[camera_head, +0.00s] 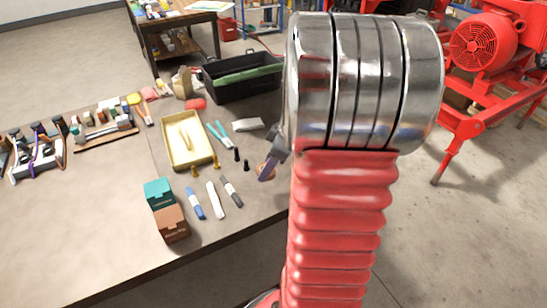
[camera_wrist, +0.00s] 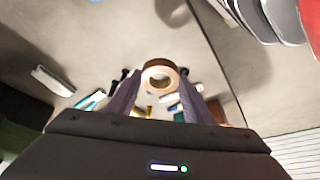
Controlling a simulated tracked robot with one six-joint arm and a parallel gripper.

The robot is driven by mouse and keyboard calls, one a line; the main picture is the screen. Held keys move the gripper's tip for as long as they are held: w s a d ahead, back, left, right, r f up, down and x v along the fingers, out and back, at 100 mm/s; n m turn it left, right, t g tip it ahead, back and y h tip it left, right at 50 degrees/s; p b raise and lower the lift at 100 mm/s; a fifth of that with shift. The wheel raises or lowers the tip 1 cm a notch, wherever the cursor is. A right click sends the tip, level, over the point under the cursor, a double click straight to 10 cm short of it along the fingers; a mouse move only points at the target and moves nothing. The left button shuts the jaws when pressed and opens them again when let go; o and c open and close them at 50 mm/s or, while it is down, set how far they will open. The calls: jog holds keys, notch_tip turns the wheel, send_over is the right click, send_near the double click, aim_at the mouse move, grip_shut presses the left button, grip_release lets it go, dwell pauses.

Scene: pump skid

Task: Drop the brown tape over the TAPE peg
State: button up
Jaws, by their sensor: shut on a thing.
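The brown tape (camera_wrist: 147,74) is a ring seen in the wrist view, between the two purple fingers of my gripper (camera_wrist: 160,84). My gripper is shut on it. In the head view the gripper (camera_head: 268,168) is partly hidden by my arm, and only a bit of the tape shows beside the finger. The tape appears close to the table's right edge; its height above the table is hard to tell. Two dark upright pegs stand just left of the gripper, one a black peg (camera_head: 237,155) and one nearer black peg (camera_head: 246,166). No TAPE label is readable.
A yellow tray (camera_head: 168,152), teal-handled pliers (camera_head: 219,134), several markers, a teal box (camera_head: 158,192) and a brown box (camera_head: 171,223) lie left of the gripper. A black tote (camera_head: 212,88) stands behind. The front left of the table is clear.

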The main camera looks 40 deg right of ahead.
jog(key=w+a+r+m, duration=0.1)
jog(key=w+a+m, duration=0.1)
jog(key=w+a, duration=0.4)
jog(key=w+a+r+m+h, duration=0.1)
jog(key=w+a, duration=0.5)
jog(key=a, duration=0.6)
jog(key=w+a+r+m+h, duration=0.1)
jog(key=w+a+m, duration=0.1)
jog(key=w+a, duration=0.4)
jog(key=shift+w+a+m+t, duration=0.15)
jog(key=shift+a+m, duration=0.05)
jog(key=shift+a, duration=0.8)
jog(key=shift+w+a+m+t, duration=0.15)
jog(key=shift+a+m, duration=0.05)
jog(key=shift+a, duration=0.8)
jog(key=shift+s, duration=0.15)
